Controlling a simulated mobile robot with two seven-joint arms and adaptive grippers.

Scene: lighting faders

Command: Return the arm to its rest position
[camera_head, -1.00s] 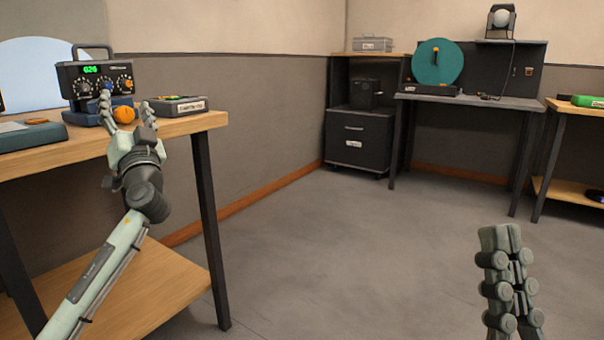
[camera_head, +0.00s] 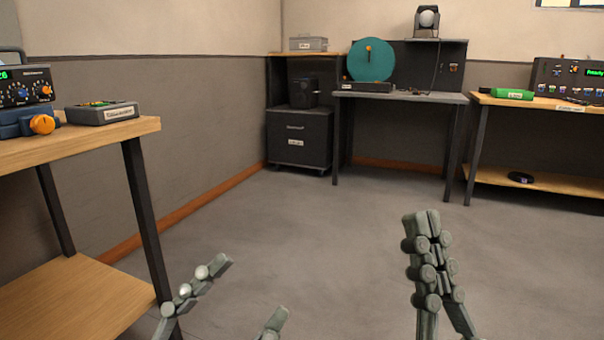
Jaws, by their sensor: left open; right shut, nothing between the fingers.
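My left gripper (camera_head: 245,290) is at the lower middle of the head view, with its two fingers spread apart and nothing between them. It is low, to the right of the left table's front leg. The rest of the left arm is out of the picture. My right gripper (camera_head: 427,225) points up at the lower right, with its fingers together and nothing held. Both grippers are over open floor and clear of the furniture.
The left wooden table (camera_head: 100,140) carries a device with an orange knob (camera_head: 43,124) and a labelled tray (camera_head: 102,112). A dark desk (camera_head: 400,96) with a teal disc (camera_head: 371,61) stands at the back. Another table (camera_head: 530,101) is at right. The grey floor (camera_head: 320,215) between is clear.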

